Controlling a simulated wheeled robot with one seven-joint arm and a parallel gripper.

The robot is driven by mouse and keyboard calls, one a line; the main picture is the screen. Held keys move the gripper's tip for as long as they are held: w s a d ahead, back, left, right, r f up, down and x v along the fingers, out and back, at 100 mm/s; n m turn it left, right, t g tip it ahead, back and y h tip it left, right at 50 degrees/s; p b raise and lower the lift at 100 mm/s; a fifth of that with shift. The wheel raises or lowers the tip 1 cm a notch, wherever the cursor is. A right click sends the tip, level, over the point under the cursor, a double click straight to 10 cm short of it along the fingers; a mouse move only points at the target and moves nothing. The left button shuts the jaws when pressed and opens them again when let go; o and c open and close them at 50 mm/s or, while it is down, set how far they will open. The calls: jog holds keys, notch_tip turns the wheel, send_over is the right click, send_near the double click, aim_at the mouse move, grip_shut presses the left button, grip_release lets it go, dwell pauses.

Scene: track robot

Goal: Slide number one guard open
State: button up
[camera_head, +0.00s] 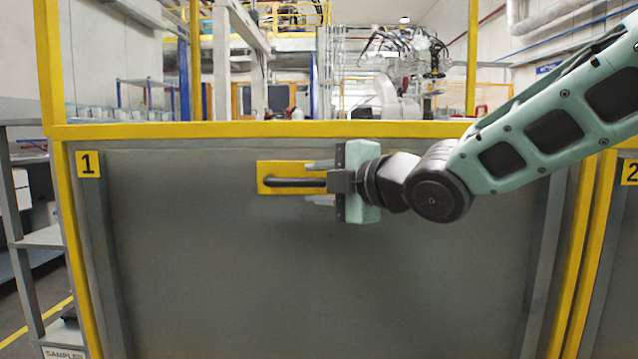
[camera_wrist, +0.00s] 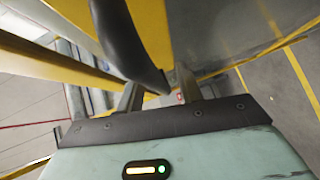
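The number one guard (camera_head: 225,260) is a large grey panel in a yellow frame, marked by a yellow "1" label (camera_head: 89,164) at its upper left. Its black bar handle (camera_head: 290,182) lies level on a yellow plate (camera_head: 268,168) near the panel's top middle. My gripper (camera_head: 320,183) reaches in from the right at the handle's right end. Its fingers sit apart, one above and one below the bar, with gaps showing. In the wrist view the dark handle (camera_wrist: 130,45) runs down between the two open fingers (camera_wrist: 160,92). Contact with the handle cannot be told.
A yellow rail (camera_head: 250,131) runs along the guard's top. A second guard with a "2" label (camera_head: 629,172) adjoins at right. A grey shelf rack (camera_head: 40,237) stands at left. Machinery (camera_head: 400,60) is behind the guard.

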jog(key=shift+s+d+r, duration=0.2)
jog(key=shift+s+d, duration=0.15)
jog(key=p+v, duration=0.5)
jog(key=v, duration=1.1)
jog(key=shift+s, duration=0.2)
jog(key=shift+d+f, duration=0.1)
